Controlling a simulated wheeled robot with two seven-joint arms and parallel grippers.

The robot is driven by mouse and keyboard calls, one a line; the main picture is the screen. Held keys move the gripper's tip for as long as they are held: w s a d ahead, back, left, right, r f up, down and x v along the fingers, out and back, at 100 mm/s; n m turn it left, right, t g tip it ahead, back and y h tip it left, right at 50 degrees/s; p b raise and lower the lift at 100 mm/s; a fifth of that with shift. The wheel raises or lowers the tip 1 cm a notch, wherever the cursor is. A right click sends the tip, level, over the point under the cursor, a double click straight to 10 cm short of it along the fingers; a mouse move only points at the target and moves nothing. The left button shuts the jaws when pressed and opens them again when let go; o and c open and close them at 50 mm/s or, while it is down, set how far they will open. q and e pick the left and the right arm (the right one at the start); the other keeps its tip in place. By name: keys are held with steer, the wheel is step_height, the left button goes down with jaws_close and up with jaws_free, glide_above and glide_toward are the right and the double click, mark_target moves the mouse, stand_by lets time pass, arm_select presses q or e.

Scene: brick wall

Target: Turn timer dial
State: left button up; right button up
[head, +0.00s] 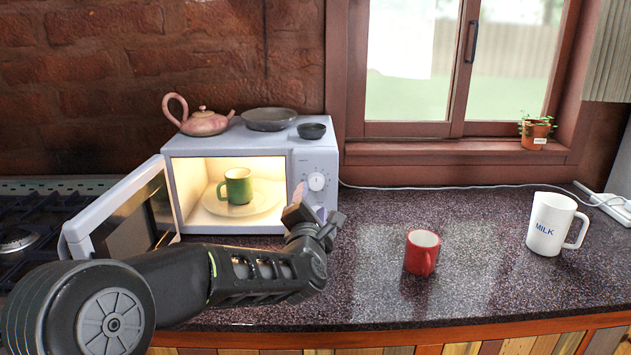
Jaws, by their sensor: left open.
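The white microwave (308,152) stands on the counter with its door (120,212) swung open to the left. A round white dial (317,181) shows on its front control panel, at the right. The lower panel is partly hidden by my left gripper. My left gripper (314,211) is open and empty, in front of the lower panel and just below the dial in the picture. I cannot tell whether it touches the panel. A green mug (238,186) stands on the plate (215,204) inside the lit microwave. My right gripper is not in view.
A pink teapot (204,123), a grey plate (268,119) and a small dark bowl (311,131) sit on the microwave. A red mug (422,252) and a white MILK mug (550,224) stand on the counter (480,270). A stove (30,235) is at left.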

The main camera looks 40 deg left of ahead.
mark_target(315, 185)
arm_select(q)
steer(key=p+x, duration=0.1)
steer(key=x, duration=0.5)
steer(key=shift+r+p, duration=0.2)
steer(key=shift+p, duration=0.2)
steer(key=shift+w+a+f, duration=0.1)
steer(key=shift+w+a, duration=0.25)
steer(key=shift+w, duration=0.2)
steer(key=shift+c, duration=0.6)
jaws_close()
